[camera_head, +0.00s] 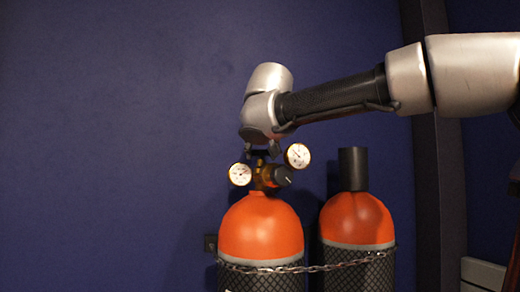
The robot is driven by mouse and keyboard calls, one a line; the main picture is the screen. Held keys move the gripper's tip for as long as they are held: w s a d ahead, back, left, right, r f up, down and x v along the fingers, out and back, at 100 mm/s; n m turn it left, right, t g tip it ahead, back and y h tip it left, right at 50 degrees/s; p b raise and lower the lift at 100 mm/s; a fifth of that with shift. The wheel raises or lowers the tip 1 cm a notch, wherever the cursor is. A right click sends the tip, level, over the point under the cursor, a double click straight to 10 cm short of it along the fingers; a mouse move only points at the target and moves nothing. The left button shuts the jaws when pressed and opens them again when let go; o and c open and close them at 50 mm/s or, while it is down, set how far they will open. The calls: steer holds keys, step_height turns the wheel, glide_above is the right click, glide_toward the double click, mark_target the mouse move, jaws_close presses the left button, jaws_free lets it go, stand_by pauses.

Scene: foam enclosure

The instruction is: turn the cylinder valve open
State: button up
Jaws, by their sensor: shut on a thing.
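An orange-topped gas cylinder (262,228) stands upright at the lower middle of the head view. Its brass valve and regulator body (264,175) sits on top, with one round gauge (240,174) on the left and another gauge (298,156) higher on the right. A dark knob (283,176) sticks out to the right. My gripper (261,153) points down from above and is shut on the dark top of the valve, between the gauges. The fingertips are small here and the gripped part is mostly hidden.
A second orange-topped cylinder (356,220) with a dark cap (353,169) stands close on the right. A chain (315,268) runs across both cylinders. A dark blue wall (120,130) is behind. The left side is clear.

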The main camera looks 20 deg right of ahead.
steer(key=shift+d+n+y, duration=0.15)
steer(key=shift+n+y, duration=0.35)
steer(key=shift+y, duration=0.1)
steer(key=o, duration=1)
